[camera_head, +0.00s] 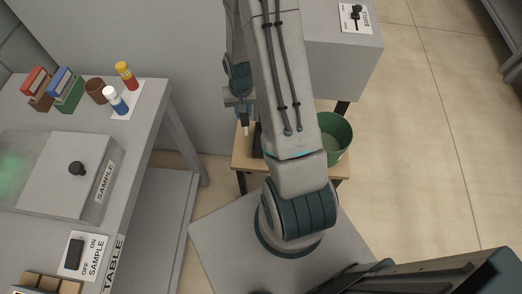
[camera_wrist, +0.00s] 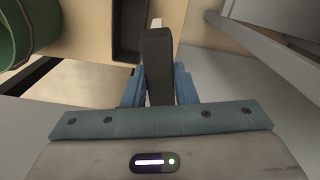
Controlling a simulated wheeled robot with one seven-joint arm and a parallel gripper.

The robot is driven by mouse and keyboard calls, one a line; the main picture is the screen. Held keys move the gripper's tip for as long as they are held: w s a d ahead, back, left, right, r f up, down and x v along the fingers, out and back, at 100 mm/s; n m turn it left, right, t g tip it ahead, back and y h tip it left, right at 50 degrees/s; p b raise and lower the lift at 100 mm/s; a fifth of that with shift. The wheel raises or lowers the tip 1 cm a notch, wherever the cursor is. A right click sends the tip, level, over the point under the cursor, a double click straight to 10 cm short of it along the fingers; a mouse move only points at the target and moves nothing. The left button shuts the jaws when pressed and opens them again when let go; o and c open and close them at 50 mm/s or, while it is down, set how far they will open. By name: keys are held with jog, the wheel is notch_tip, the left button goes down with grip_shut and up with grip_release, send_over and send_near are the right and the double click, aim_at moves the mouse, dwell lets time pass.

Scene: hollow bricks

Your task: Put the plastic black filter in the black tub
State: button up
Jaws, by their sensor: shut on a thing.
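My gripper (camera_wrist: 158,88) is shut on the black filter (camera_wrist: 157,62), a dark, long block that sticks out beyond the fingers in the wrist view. A small white piece shows at its far end. The black tub (camera_wrist: 116,40) is just beyond and left of the filter in the wrist view, on a light wooden surface. The filter partly covers the view of the tub, and I cannot tell the height between them. In the head view my gripper (camera_head: 244,119) hangs over the left side of the wooden stand (camera_head: 240,160); my arm hides most of the stand.
A green bin (camera_head: 337,138) stands right of my arm, and also shows at upper left in the wrist view (camera_wrist: 30,28). A grey table (camera_head: 150,112) with bottles and a sample box (camera_head: 68,172) is at left. A grey cabinet (camera_head: 340,50) stands behind. Floor at right is clear.

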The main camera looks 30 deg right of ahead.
jog(key=s+d+f+m+b, duration=0.3)
jog(key=d+b, duration=0.2)
jog(key=b, duration=0.3)
jog(key=shift+s+f+b, duration=0.1)
jog(key=shift+f+b, duration=0.9)
jog(key=shift+f, duration=3.55)
jog(key=shift+f, duration=0.1)
jog(key=o, duration=1)
